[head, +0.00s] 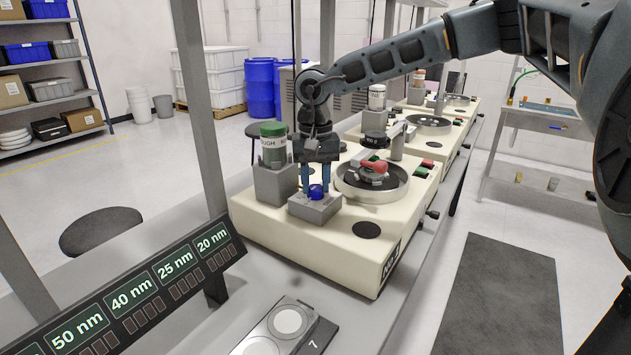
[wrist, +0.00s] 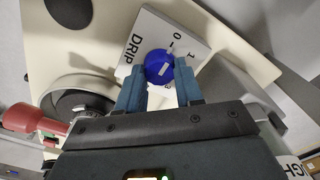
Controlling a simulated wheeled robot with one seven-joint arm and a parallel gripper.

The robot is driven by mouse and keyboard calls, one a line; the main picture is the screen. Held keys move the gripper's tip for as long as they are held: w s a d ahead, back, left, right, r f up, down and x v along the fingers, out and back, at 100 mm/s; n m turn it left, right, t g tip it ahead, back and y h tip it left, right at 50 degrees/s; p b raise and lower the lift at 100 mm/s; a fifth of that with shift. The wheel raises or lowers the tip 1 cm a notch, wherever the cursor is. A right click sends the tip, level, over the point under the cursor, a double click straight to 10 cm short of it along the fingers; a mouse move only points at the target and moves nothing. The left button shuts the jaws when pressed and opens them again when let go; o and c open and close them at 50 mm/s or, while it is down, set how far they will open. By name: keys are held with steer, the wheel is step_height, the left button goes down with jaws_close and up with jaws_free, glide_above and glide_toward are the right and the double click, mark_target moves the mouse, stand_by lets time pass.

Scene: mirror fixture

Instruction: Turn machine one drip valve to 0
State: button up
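The drip valve of the nearest machine is a round blue knob (head: 316,191) on a grey block (head: 315,209). In the wrist view the knob (wrist: 158,67) sits beside a white plate (wrist: 190,42) marked DRIP, 0 and 1. A short white mark shows on the knob; I cannot read its exact setting. My gripper (head: 316,189) points down over the block, with one blue finger on each side of the knob. In the wrist view the fingertips (wrist: 159,72) flank the knob closely. I cannot tell whether they press on it.
A green-capped ROUGH bottle (head: 273,146) stands close left of my gripper. A round plate (head: 371,181) with a red-handled part (head: 374,167) lies to the right. More machines stand behind. A sign with nm values (head: 130,290) and a tray (head: 275,330) are in front.

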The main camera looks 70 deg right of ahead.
mark_target(315, 187)
steer(key=o, duration=0.4)
steer(key=shift+o, duration=0.2)
steer(key=shift+r, duration=0.1)
step_height(315, 187, up, 8)
steer(key=shift+f+b, duration=0.15)
steer(key=shift+b, duration=0.15)
stand_by(0.4)
